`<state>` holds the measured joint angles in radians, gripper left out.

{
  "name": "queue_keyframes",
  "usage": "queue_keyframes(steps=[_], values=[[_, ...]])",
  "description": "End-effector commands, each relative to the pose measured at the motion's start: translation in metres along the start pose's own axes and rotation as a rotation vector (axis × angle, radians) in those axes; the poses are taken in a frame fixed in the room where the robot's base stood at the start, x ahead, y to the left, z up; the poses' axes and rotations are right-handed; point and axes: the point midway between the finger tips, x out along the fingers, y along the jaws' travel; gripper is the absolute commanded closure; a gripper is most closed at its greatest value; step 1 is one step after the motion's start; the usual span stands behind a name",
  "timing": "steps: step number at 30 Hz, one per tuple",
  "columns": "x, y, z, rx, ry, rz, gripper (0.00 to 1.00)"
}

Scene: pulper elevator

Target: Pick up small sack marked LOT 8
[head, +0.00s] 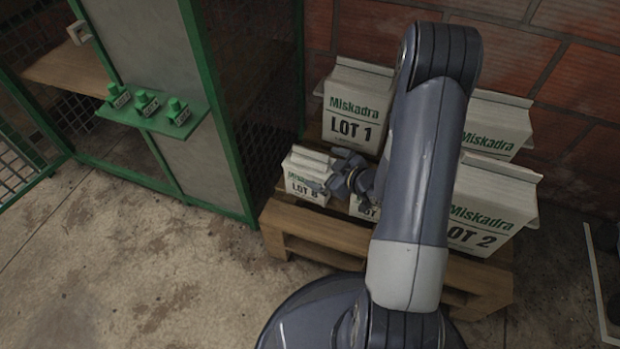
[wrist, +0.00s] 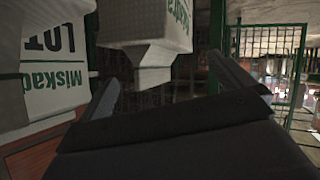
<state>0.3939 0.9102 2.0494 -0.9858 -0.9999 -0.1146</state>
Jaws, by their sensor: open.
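The small white sack marked LOT 8 (head: 305,185) stands on the left end of the wooden pallet, its upper green print partly covered by my gripper. My gripper (head: 340,172) is open, at the right side of this sack in the head view. In the wrist view, which looks upside down, a white sack (wrist: 150,62) with green print, apparently the small one, lies ahead between the open fingers (wrist: 168,78). I cannot tell whether the fingers touch it.
The large LOT 1 sack (head: 352,108) stands behind, and shows at left in the wrist view (wrist: 45,60). Another small sack (head: 363,207) is mostly hidden by my arm. The LOT 2 sack (head: 490,210) stands right on the pallet (head: 300,238). A green-framed cage (head: 225,150) stands close left.

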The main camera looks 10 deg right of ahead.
Motion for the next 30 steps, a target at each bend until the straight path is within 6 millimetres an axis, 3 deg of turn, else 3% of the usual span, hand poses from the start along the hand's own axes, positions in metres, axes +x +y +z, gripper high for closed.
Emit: queue_keyframes(steps=[8,18,25,30], values=[[0.02,-0.001,0.002,-0.001,0.0,0.0,0.0],[0.064,-0.003,0.007,-0.001,-0.001,0.0,0.0],[0.064,-0.002,0.005,0.001,-0.002,0.002,0.01],[0.064,-0.002,0.005,0.0,-0.002,0.002,0.15]])
